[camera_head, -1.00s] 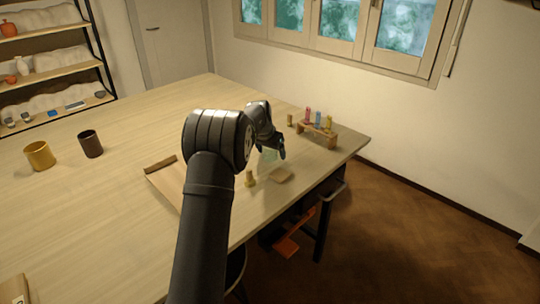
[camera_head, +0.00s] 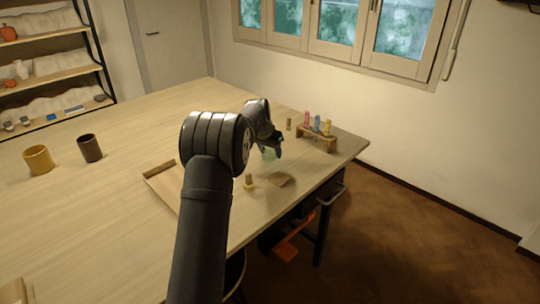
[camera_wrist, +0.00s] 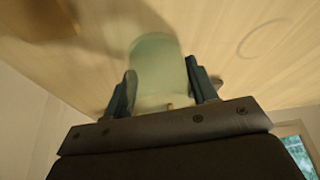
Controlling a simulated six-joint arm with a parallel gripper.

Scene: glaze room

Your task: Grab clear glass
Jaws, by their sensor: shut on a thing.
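The clear glass (camera_wrist: 158,70) is pale green and see-through. In the wrist view it stands between the two fingers of my gripper (camera_wrist: 163,88), one finger on each side. My gripper is shut on it. In the head view my gripper (camera_head: 276,146) is over the right part of the table, and the glass (camera_head: 269,154) shows only faintly beside the fingers, partly hidden by my arm. I cannot tell clearly whether its base touches the table.
A rack (camera_head: 316,139) with coloured tubes stands behind my gripper. A small bottle (camera_head: 249,183) and a flat wooden piece (camera_head: 279,180) lie in front. A wooden tray (camera_head: 160,169) is left of my arm. A yellow mug (camera_head: 38,159) and brown cup (camera_head: 90,148) stand far left.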

